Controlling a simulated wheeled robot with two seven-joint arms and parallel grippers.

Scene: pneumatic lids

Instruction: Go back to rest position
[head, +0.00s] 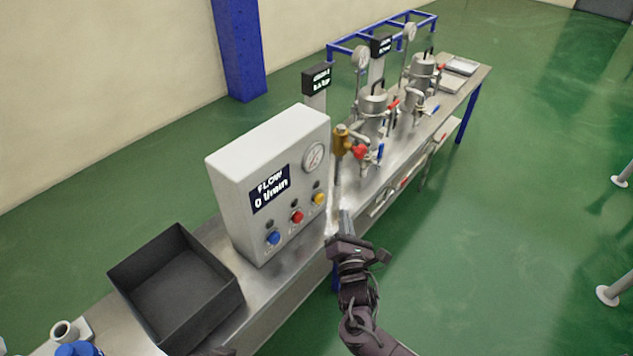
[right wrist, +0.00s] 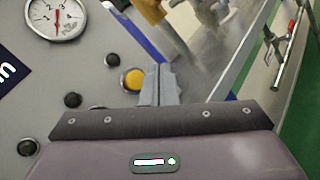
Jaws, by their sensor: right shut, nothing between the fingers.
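My right gripper (head: 346,222) is beside the right edge of the white control box (head: 235,165), over the front edge of the steel bench (head: 262,300). It is shut and empty. In the right wrist view its closed fingers (right wrist: 159,85) are just right of the yellow button (right wrist: 133,79); I cannot tell whether they touch anything. The box has a blue button (head: 273,238), a red button (head: 297,217), a gauge (head: 314,157) and a display reading FLOW 0 l/min. My left gripper is not in view; a small dark part shows at the bottom edge.
A brass valve with a red handle (head: 358,152) stands just behind the gripper. Two steel vessels (head: 373,108) with gauges and displays are farther along the bench. An empty dark bin (head: 128,268) is at the left. Green floor (head: 480,230) lies open to the right.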

